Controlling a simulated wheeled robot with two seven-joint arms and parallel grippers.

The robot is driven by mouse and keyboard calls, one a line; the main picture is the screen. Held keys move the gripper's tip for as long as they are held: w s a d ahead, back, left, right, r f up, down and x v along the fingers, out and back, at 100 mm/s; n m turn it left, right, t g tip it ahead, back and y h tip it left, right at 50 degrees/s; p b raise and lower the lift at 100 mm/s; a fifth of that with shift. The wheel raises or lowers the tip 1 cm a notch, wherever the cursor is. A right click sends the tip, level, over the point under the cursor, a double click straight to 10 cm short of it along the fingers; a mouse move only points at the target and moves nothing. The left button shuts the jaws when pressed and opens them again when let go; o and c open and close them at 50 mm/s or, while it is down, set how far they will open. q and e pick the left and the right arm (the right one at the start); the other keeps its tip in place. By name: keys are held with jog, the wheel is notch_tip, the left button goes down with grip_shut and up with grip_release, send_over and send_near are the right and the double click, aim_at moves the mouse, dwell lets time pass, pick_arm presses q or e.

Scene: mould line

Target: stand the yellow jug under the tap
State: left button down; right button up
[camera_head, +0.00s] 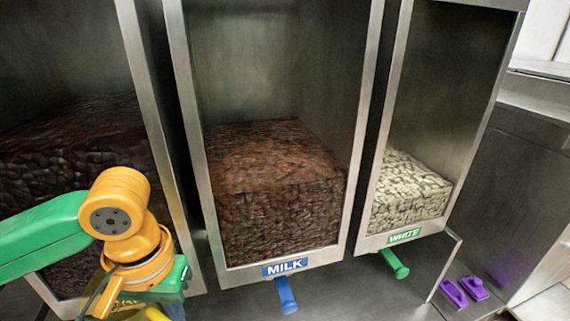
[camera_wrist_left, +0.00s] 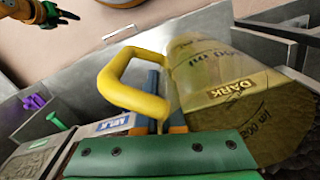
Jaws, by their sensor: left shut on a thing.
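The yellow jug (camera_wrist_left: 225,85), see-through with a DARK label and a solid yellow handle, fills the right of the left wrist view. My left gripper (camera_wrist_left: 160,118) is shut on its handle. In the head view this gripper (camera_head: 170,303) is at the lower left, with only a yellow bit of the jug (camera_head: 155,313) showing at the bottom edge. The tap of the left, dark hopper is not visible there, and I cannot tell the jug's place relative to it. What looks like my right gripper (camera_wrist_left: 66,15) is at the wrist view's upper left, its jaws unclear.
The milk hopper (camera_head: 285,262) has a blue tap (camera_head: 286,295); the white hopper (camera_head: 415,232) has a green tap (camera_head: 394,264). The dark hopper (camera_head: 150,110) stands behind my left arm. Two purple things (camera_head: 464,291) lie at the right, past a thin metal divider.

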jog(key=s+d+r+p, duration=0.1)
jog(key=s+r+p, duration=0.6)
jog(key=p, duration=0.9)
jog(key=s+d+r+g+p, duration=0.1)
jog(key=s+r+p, duration=0.6)
jog(key=r+p, duration=0.6)
jog(key=p, duration=0.3)
jog(key=shift+d+g, duration=0.25)
jog(key=shift+g, duration=0.05)
